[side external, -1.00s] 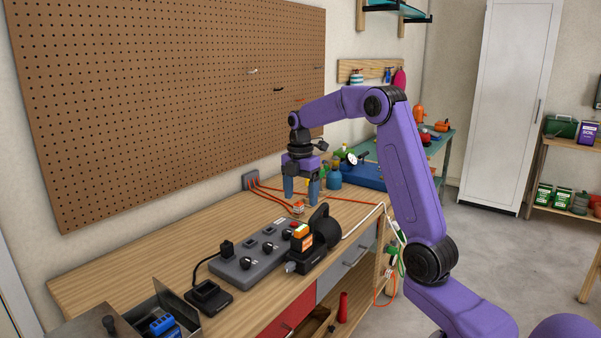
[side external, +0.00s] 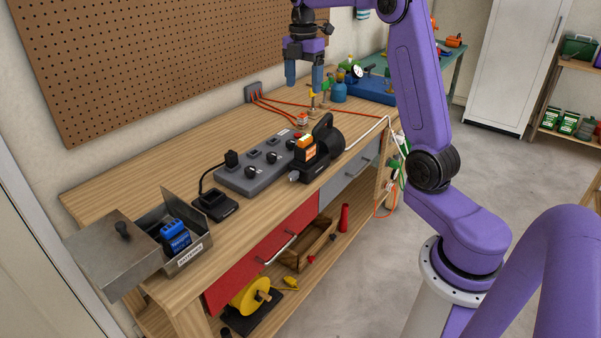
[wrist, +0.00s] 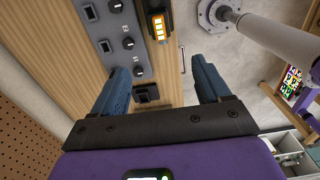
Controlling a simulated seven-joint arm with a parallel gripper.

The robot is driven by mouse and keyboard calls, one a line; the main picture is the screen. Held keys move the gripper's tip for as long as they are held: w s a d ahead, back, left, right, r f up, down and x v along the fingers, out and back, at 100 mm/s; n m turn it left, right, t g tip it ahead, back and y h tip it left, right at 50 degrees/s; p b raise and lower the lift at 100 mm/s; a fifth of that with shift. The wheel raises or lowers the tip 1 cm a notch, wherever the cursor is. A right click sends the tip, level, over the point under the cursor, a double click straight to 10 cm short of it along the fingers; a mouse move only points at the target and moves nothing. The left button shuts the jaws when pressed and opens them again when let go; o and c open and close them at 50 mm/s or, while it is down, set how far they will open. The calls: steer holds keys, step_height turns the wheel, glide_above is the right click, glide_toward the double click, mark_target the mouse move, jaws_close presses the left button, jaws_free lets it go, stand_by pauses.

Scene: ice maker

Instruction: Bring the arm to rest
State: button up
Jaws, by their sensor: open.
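My purple arm reaches in from the right over the wooden workbench (side external: 130,185). My gripper (side external: 304,86) is at the upper middle of the side view, with its blue fingers pointing down, apart and empty. It hangs above the bench's far part, clear of the items there. In the wrist view my gripper (wrist: 160,68) shows two separated fingers with nothing held between them. The upper arm links are cut off by the top edge of the side view.
Below stand a black tool with an orange block (side external: 305,150), a grey panel with knobs (side external: 262,172) and a black charger (side external: 214,205). A metal box (side external: 205,242) holds a blue battery (side external: 175,237). A pegboard (side external: 150,60) is behind. Orange cables (side external: 275,108) cross the bench.

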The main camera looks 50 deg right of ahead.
steer(key=s+a+f+m, duration=0.1)
steer(key=s+a+f, duration=0.1)
steer(key=s+a, duration=0.65)
steer(key=s+a+f+m, duration=0.2)
steer(key=s+a, duration=0.2)
steer(key=a, duration=0.9)
steer(key=s+a+f+m, duration=0.1)
steer(key=s+f, duration=0.2)
steer(key=s, duration=0.7)
steer(key=s+f+m, duration=0.1)
steer(key=s+f, duration=0.2)
steer(key=s, duration=0.7)
steer(key=shift+s+a, duration=0.35)
steer(key=shift+s, duration=0.05)
